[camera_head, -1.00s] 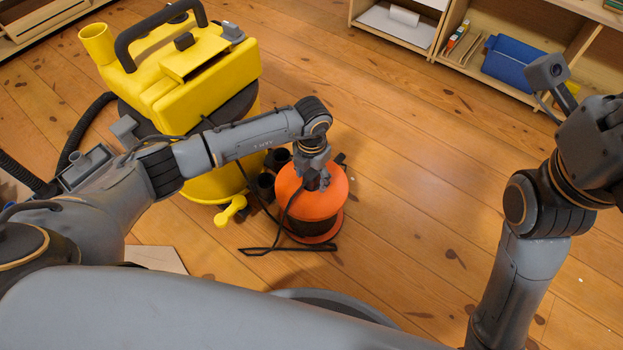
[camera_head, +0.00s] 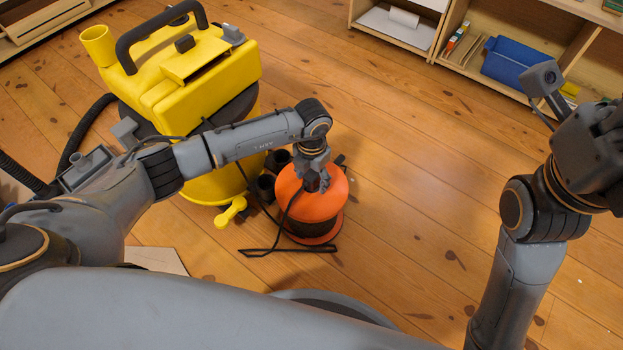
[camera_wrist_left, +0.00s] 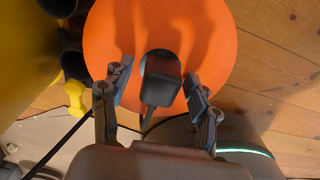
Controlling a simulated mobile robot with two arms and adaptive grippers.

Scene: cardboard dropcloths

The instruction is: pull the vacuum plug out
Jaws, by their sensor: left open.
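The black vacuum plug (camera_wrist_left: 160,80) sits in the top of the orange cable reel (camera_wrist_left: 215,30), with its cord leaving toward the near side. My left gripper (camera_wrist_left: 158,84) is open, with one finger on each side of the plug and a visible gap to each. In the head view the left gripper (camera_head: 316,183) is right over the orange reel (camera_head: 330,200) and hides most of the plug. The yellow vacuum (camera_head: 195,85) stands left of the reel. My right arm is at the right edge; its gripper (camera_head: 600,150) is partly cut off and its fingers are unclear.
Dark tubes (camera_head: 268,185) stand between vacuum and reel. Shelves with a blue case (camera_head: 510,62) are at the back right. The floor (camera_head: 420,190) right of the reel is clear.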

